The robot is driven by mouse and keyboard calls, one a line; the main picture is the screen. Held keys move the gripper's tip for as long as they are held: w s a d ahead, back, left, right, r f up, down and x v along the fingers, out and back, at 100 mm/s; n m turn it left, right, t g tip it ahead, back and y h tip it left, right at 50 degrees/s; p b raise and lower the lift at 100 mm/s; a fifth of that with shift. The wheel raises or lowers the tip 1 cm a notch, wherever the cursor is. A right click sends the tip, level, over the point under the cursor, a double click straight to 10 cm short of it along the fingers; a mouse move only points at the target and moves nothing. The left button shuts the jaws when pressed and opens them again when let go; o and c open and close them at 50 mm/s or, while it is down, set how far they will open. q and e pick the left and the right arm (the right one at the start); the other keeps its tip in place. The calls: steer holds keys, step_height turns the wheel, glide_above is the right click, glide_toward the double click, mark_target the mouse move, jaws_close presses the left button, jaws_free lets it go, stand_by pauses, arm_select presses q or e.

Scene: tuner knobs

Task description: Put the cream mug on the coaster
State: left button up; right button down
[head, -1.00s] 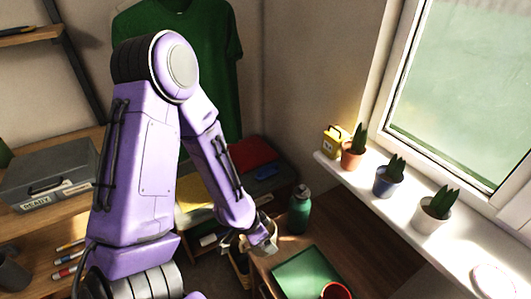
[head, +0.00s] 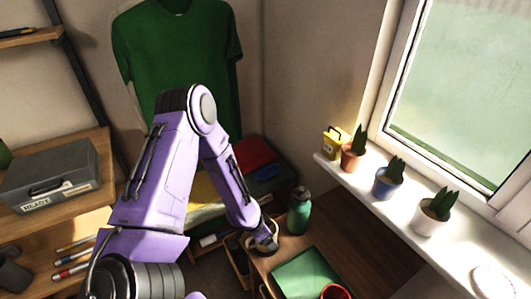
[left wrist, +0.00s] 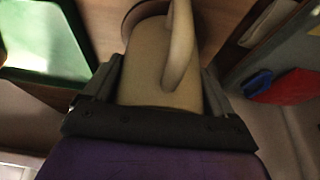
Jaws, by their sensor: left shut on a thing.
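The cream mug (left wrist: 145,65) fills the middle of the left wrist view, its curved handle towards the top. My left gripper (left wrist: 160,82) is shut on it, one finger on each side. A dark brown round edge, which looks like the coaster (left wrist: 131,18), shows around the mug's far end; I cannot tell whether the mug touches it. In the head view my left gripper (head: 262,241) is low over the near left part of the wooden desk, left of the green bottle, and mostly hides the mug. My right gripper is not in view.
A green bottle (head: 299,211) stands close to the right of my left gripper. A green tray (head: 308,274) lies nearer, with a red mug (head: 335,292) by its near edge. Potted plants line the windowsill (head: 408,212). The desk right of the bottle is clear.

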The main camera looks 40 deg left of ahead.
arm_select(q)
steer(key=shift+f, duration=0.15)
steer(key=o, duration=1.1)
steer(key=shift+r, duration=0.3)
steer(key=p+v, duration=0.1)
steer(key=v, duration=1)
steer(key=shift+s+r, duration=0.15)
steer(key=shift+s, duration=0.15)
steer(key=s+d+f+n+y, duration=0.1)
steer(key=s+d+f+n, duration=0.1)
steer(key=s+f+n, duration=0.1)
steer(key=s+d+f+n+y, duration=0.2)
steer(key=s+f+n, duration=0.1)
steer(key=s+f, duration=0.2)
steer(key=s+d+f+n+g+y, duration=0.1)
steer(key=s+f+n, duration=0.3)
steer(key=s, duration=0.4)
steer(key=shift+d+y, duration=0.3)
steer(key=shift+d, duration=0.3)
steer(key=shift+f, duration=0.15)
